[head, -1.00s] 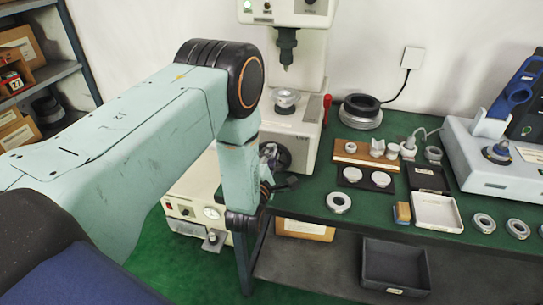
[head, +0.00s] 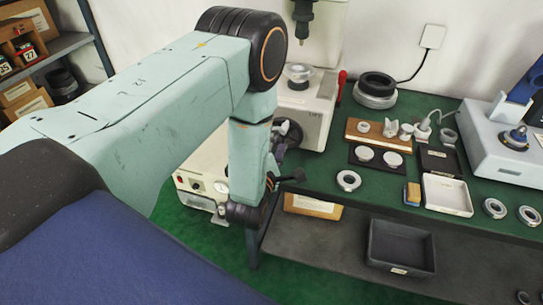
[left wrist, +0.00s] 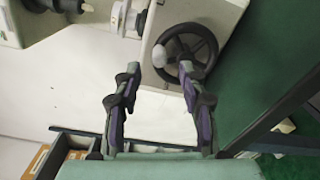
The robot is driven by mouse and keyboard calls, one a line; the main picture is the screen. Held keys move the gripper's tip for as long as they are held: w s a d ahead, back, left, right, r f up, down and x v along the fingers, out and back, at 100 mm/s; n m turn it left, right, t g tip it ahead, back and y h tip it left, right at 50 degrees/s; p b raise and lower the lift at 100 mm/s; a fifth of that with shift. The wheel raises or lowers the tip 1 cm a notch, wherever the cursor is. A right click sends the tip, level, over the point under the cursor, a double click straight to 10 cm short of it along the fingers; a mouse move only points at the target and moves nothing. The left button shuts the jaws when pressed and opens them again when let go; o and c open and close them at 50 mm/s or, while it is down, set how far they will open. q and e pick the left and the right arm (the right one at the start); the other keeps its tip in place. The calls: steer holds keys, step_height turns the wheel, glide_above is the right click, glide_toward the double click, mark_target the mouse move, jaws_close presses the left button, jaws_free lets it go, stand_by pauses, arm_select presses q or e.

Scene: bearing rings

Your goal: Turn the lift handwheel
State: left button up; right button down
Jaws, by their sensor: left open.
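The lift handwheel (left wrist: 185,52) is a black spoked wheel with a grey rounded part at its upper left, on the side of the pale press base (head: 308,112). In the head view the handwheel (head: 291,131) is partly hidden by my left arm. My left gripper (left wrist: 159,70) is open and empty, with its fingers pointing toward the wheel. In the left wrist view the right fingertip overlaps the wheel's lower rim; I cannot tell whether it touches. The left finger is clear of the wheel. In the head view the gripper (head: 283,165) is just below the wheel.
The green bench (head: 318,184) holds a loose ring (head: 348,180), a white tray (head: 447,194) and several other rings. A dark bin (head: 402,246) sits on the lower shelf. Shelving (head: 62,45) stands at the left.

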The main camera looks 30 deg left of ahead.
arm_select(q)
steer(key=v, duration=0.7)
steer(key=shift+f, duration=0.1)
steer(key=s+d+f+m+g+h+b, duration=0.1)
steer(key=s+f+m+g, duration=0.3)
steer(key=f+m, duration=0.3)
steer(key=s+d+f+m+g+h, duration=0.1)
steer(key=s+f+m+g, duration=0.3)
steer(key=f+m, duration=0.25)
steer(key=s+d+f+m+g+h+b, duration=0.1)
steer(key=s+f+m+g+b, duration=0.3)
steer(key=s, duration=0.6)
steer(key=s+d+f+m+g+h+b, duration=0.1)
steer(key=s+f+m+g+b, duration=0.4)
steer(key=s, duration=0.6)
step_height(320, 180, down, 3)
steer(key=shift+d+r+m, duration=0.1)
steer(key=shift+d+m, duration=0.3)
steer(key=shift+m, duration=0.35)
